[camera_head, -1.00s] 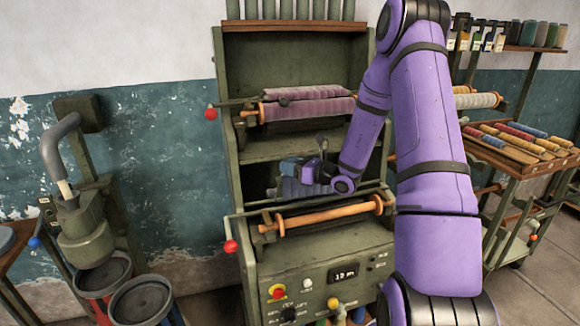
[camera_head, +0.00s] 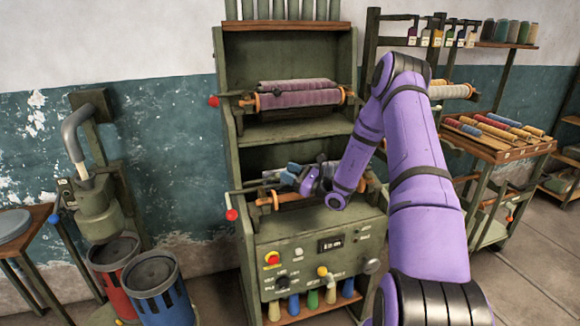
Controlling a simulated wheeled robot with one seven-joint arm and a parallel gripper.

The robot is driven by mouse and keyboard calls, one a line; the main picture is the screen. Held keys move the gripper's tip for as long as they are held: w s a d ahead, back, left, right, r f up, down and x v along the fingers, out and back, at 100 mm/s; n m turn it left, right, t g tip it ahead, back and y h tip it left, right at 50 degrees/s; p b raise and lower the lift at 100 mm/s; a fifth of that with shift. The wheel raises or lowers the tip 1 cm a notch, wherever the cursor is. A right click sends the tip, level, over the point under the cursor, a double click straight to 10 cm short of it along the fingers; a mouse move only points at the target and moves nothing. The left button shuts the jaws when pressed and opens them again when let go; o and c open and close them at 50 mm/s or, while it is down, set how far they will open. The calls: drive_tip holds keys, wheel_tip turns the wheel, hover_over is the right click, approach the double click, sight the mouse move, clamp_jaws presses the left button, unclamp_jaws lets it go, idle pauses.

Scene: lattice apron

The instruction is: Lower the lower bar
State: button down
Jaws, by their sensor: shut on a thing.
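The green machine (camera_head: 240,150) has an upper and a lower bay. In the lower bay, the grey lower bar (camera_head: 271,174) lies just above and behind a roller with orange ends (camera_head: 268,201); my arm hides much of both. My gripper (camera_head: 294,177) is shut at the lower bar, and the exact grip is too small and covered to see. A red ball (camera_head: 231,215) sits at the left end of the bay's front.
The upper bay holds a purple roll (camera_head: 300,98). A control panel (camera_head: 315,250) is below the lower bay. A stand with buckets (camera_head: 155,280) is at left; a cart of coloured rolls (camera_head: 495,140) stands at right. Open floor (camera_head: 525,260) shows at lower right.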

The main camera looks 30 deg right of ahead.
drive_tip(key=s+f, duration=0.3)
drive_tip(key=f, duration=0.4)
drive_tip(key=shift+a, duration=0.35)
drive_tip(key=shift+s, duration=0.1)
drive_tip(key=c, duration=0.7)
unclamp_jaws()
drive_tip(key=shift+a+r, duration=0.1)
drive_tip(key=shift+c, duration=0.2)
drive_tip(key=v, duration=1)
drive_tip(key=shift+s+d+r, duration=0.15)
drive_tip(key=shift+d+r, duration=0.1)
drive_tip(key=shift+r, duration=0.15)
drive_tip(key=shift+r, duration=0.1)
